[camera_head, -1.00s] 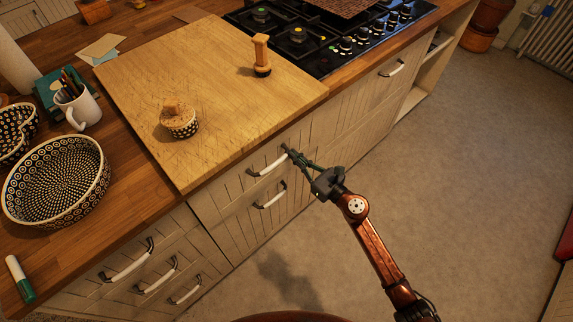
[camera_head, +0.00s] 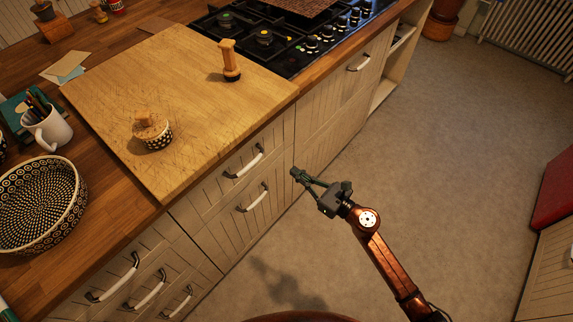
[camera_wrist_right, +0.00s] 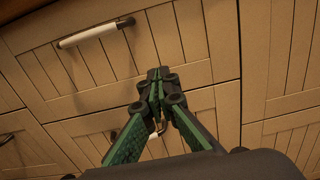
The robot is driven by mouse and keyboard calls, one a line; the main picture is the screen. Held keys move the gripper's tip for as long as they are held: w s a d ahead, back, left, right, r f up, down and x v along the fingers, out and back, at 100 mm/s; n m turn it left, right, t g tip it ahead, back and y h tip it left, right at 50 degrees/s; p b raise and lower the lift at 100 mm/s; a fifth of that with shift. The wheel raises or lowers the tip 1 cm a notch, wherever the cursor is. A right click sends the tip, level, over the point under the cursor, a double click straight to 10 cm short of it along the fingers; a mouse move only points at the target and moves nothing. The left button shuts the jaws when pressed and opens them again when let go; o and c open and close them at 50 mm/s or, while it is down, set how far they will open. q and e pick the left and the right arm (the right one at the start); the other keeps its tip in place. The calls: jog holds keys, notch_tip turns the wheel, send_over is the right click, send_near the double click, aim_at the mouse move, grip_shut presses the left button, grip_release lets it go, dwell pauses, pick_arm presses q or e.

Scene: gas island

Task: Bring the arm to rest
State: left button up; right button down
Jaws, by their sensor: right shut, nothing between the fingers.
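My right arm comes up from the bottom right in the head view. Its right gripper (camera_head: 297,174) is shut and empty, in front of the drawer fronts and apart from their handles. In the right wrist view the gripper's fingertips (camera_wrist_right: 155,75) meet, with drawer fronts behind them. A drawer handle (camera_wrist_right: 97,32) with a white grip shows up and to the left of the fingertips there. My left gripper and left arm are not in the head view.
The wooden board (camera_head: 190,90) carries a patterned pot (camera_head: 154,133) and a wooden grinder (camera_head: 229,62). The gas hob (camera_head: 290,35) lies behind it. Drawer handles (camera_head: 245,163) stick out from the fronts. The floor (camera_head: 440,160) to the right is clear. A red object (camera_head: 555,190) stands at the right edge.

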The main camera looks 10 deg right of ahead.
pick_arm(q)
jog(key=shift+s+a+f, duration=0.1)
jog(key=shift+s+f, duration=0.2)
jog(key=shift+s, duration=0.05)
pick_arm(e)
jog(key=shift+v, duration=1.45)
